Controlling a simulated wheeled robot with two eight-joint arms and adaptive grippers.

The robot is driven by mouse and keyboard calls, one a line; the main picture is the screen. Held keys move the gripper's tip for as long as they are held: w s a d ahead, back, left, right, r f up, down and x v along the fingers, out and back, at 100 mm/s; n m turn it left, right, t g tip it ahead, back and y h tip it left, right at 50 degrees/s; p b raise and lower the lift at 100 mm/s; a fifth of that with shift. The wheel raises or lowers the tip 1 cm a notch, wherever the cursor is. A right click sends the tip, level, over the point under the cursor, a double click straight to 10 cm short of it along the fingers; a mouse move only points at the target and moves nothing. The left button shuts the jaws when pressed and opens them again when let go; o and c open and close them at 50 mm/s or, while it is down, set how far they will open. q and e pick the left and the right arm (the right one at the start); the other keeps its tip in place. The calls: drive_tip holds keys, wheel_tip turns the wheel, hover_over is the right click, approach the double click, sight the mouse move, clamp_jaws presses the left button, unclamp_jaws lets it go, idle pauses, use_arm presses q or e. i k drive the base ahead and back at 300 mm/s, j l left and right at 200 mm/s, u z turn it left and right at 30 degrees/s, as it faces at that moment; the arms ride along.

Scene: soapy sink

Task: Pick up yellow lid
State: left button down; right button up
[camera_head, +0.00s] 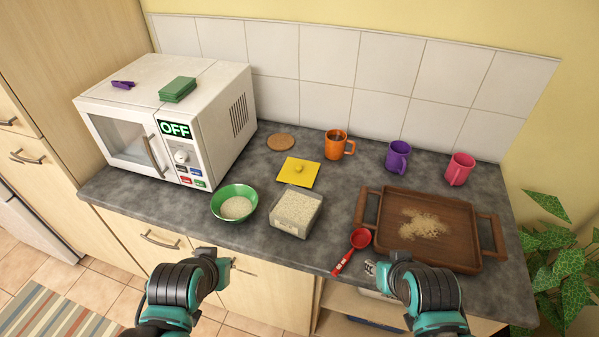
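The yellow lid (290,178) is a flat square with a small knob on top. It lies on the grey counter, just behind a clear square container (285,223) filled with pale grains. Nothing touches the lid from above. My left gripper (232,266) is in front of the counter, low and left of the lid, well apart from it. My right gripper (371,267) is at the counter's front edge, right of the lid and near the red scoop (345,260). The fingers of both grippers are small and mostly hidden by the wrists. I see nothing held.
A green bowl (220,207) of grains stands left of the container. A round cork coaster (280,142) and an orange mug (334,147) are behind the lid. A brown tray (388,238) with spilled grains is at right. A white microwave (215,130) blocks the left.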

sight(295, 171)
drive_tip(key=i+j+z, duration=0.15)
drive_tip(key=j+z, duration=0.15)
drive_tip(key=i+j+z, duration=0.1)
drive_tip(key=j+z, duration=0.5)
drive_tip(key=j, duration=0.2)
